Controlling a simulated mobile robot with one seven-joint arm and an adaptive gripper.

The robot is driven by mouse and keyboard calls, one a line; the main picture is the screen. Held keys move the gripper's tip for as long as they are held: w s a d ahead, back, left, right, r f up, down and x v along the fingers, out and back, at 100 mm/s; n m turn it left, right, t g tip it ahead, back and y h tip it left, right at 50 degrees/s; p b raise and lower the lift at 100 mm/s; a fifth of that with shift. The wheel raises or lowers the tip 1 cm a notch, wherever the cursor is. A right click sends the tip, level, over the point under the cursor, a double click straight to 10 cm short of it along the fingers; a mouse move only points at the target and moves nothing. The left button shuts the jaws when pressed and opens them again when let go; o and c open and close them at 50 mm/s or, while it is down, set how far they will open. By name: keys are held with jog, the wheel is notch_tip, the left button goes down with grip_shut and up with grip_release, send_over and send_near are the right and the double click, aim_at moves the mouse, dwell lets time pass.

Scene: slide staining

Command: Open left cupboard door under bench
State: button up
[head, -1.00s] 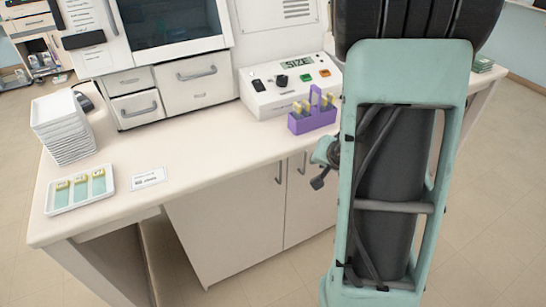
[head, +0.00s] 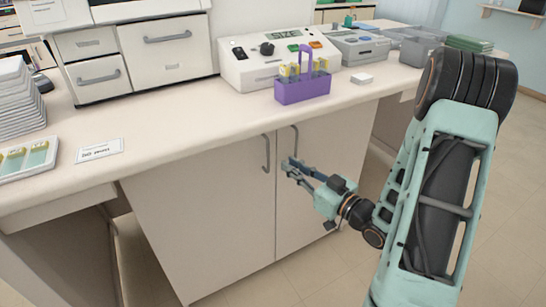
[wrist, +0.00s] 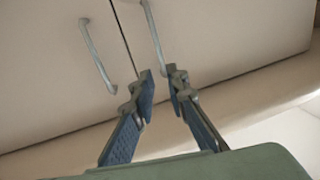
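The left cupboard door (head: 200,205) is a plain pale panel under the bench and is shut. Its grey bar handle (head: 266,153) stands upright near the door's right edge, close below the bench top. The right door (head: 338,150) is also shut, with a similar handle (head: 294,140) beside the seam. My gripper (head: 291,168) is in front of the right door, just below its handle and to the right of the left door's handle. In the wrist view my gripper (wrist: 160,84) is open and empty. Both handles show beyond its fingertips, and neither is between the fingers.
The bench top (head: 180,135) overhangs the doors. On it stand a purple slide rack (head: 303,92), a white instrument (head: 275,65), a stack of white trays (head: 18,100) and a slide tray (head: 28,160). The floor before the doors is clear.

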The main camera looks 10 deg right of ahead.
jog(key=b, duration=0.1)
send_over(268, 171)
jog(key=shift+w, duration=0.3)
grip_shut()
jog(key=shift+s+d, duration=0.1)
jog(key=shift+s, duration=0.05)
dwell(0.3)
